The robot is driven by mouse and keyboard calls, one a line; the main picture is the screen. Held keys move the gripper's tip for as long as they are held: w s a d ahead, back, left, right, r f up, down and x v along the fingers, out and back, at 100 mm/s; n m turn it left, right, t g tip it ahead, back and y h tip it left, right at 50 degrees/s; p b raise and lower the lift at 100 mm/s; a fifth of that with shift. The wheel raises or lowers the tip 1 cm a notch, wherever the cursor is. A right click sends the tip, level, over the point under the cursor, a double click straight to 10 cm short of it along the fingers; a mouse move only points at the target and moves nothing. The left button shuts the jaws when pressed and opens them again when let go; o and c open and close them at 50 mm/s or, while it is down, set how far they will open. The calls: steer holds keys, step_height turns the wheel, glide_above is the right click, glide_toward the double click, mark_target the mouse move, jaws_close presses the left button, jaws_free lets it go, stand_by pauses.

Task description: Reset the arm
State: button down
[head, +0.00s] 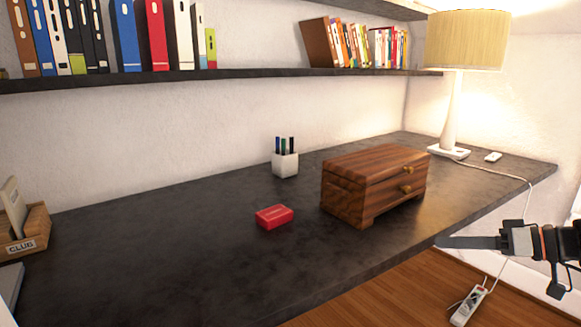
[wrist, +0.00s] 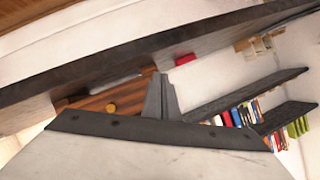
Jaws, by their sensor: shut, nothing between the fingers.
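My gripper (head: 440,241) reaches in from the right side of the head view, its fingers pointing left. In the picture its tip overlaps the front edge of the dark desk (head: 130,255), to the right of the wooden box. The fingers are together and hold nothing. In the wrist view my gripper (wrist: 160,77) shows at the centre, with the fingers closed against each other. The wrist view is tilted, and part of the wooden box shows behind the fingers.
A wooden box (head: 364,195) with two brass knobs stands on the desk. A red box (head: 274,217), a white pen cup (head: 286,165) and a lamp (head: 452,110) are also there. A shelf (head: 230,74) with books runs above. A power strip (head: 468,305) lies below the desk.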

steer(key=s+a+f+m+g+h, duration=0.1)
steer(key=s+a+f+g+h, duration=0.1)
steer(key=s+a+f+g, duration=0.35)
steer(key=s+a+f+m+t+h, duration=0.1)
steer(key=s+f+m+h, duration=0.1)
steer(key=s+f+h, duration=0.3)
steer(key=shift+s+f+m+t+h, duration=0.25)
steer(key=shift+s+m+t+h, duration=0.15)
steer(key=shift+s+h, duration=1.35)
steer(key=shift+w, duration=0.1)
stand_by(0.4)
